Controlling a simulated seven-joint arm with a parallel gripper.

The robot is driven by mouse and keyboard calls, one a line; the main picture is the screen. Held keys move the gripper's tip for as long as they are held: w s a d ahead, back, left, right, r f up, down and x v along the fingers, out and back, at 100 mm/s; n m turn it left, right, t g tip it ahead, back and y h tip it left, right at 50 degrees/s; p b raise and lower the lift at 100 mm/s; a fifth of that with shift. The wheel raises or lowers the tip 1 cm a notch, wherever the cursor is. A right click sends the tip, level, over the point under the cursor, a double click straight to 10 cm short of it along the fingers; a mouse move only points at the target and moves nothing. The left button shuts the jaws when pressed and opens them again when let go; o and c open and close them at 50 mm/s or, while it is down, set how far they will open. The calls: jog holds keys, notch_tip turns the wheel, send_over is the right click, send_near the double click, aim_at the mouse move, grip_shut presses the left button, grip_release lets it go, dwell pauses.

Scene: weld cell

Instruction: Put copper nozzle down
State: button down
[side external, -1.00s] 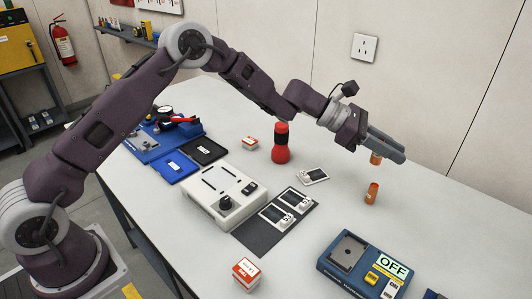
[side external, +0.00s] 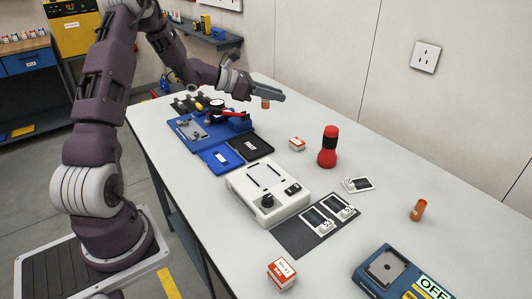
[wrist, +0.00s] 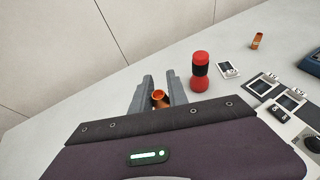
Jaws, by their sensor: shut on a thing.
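My gripper (side external: 268,94) is shut on a copper nozzle (side external: 265,103), whose lower end shows below the fingers in the side external view. In the wrist view the held nozzle (wrist: 160,98) sits between the two grey fingers. The gripper is over the far left part of the white table, beyond the blue tray. Whether the nozzle touches the table cannot be told. A second copper nozzle (side external: 418,210) stands alone on the right part of the table; it also shows in the wrist view (wrist: 257,41).
A red and black torch-like object (side external: 328,147) stands mid-table. A red and white box (side external: 297,144), a white device (side external: 262,187), a dark mat (side external: 290,240), a blue tray (side external: 188,133) with tools and a blue OFF unit (side external: 372,284) are around. Bare table surrounds the gripper's right side.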

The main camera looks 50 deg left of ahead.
notch_tip(320, 180, down, 15)
dwell(0.4)
jog(key=shift+f, duration=0.1)
jog(key=c, duration=1.3)
grip_release()
jog(key=shift+f, duration=0.1)
